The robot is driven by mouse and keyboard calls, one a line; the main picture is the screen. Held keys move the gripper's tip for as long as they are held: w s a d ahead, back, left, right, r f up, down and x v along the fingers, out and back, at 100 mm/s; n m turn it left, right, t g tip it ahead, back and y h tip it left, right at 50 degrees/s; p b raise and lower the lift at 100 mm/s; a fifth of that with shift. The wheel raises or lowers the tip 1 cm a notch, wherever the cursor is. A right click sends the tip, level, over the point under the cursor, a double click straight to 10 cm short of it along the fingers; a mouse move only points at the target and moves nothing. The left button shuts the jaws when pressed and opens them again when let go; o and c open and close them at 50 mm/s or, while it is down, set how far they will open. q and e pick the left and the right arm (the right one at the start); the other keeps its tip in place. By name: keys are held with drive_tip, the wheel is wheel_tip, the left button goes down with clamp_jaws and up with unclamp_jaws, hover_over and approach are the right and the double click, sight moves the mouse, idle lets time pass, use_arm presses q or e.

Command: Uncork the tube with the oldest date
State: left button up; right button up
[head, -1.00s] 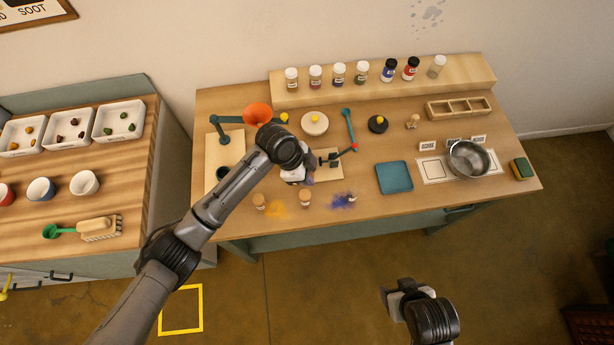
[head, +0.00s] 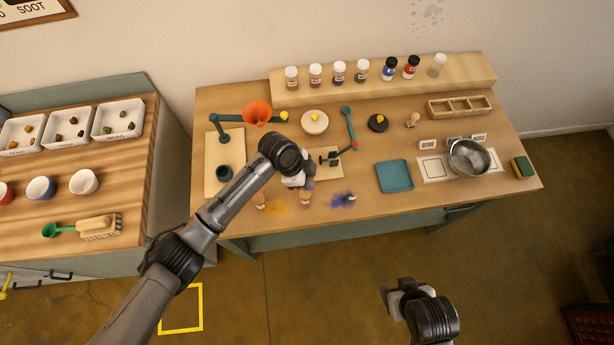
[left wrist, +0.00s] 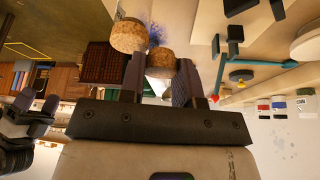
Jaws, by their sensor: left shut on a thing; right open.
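My left gripper (head: 303,187) is down at the front middle of the table, at a small cork-topped tube (head: 305,200). In the left wrist view the gripper (left wrist: 161,62) is shut on a cork (left wrist: 160,57), which sits between the fingertips. A second cork-coloured round piece (left wrist: 128,36) shows just beyond the left finger. Another small corked tube (head: 260,201) stands to the left in the head view. The dates cannot be read, and whether the held cork is still seated in its tube cannot be told. My right gripper (head: 392,291) is open and empty, off the table's front.
Orange powder (head: 277,209) and blue powder (head: 343,200) lie near the front edge. A blue tray (head: 394,176), metal bowl (head: 469,158) and sponge (head: 523,168) are to the right. Several jars line the back shelf (head: 450,90).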

use_arm(q)
drive_tip(key=o, duration=1)
drive_tip(key=shift+r, duration=0.4)
drive_tip(key=v, duration=1.2)
drive_tip(key=shift+r, duration=0.2)
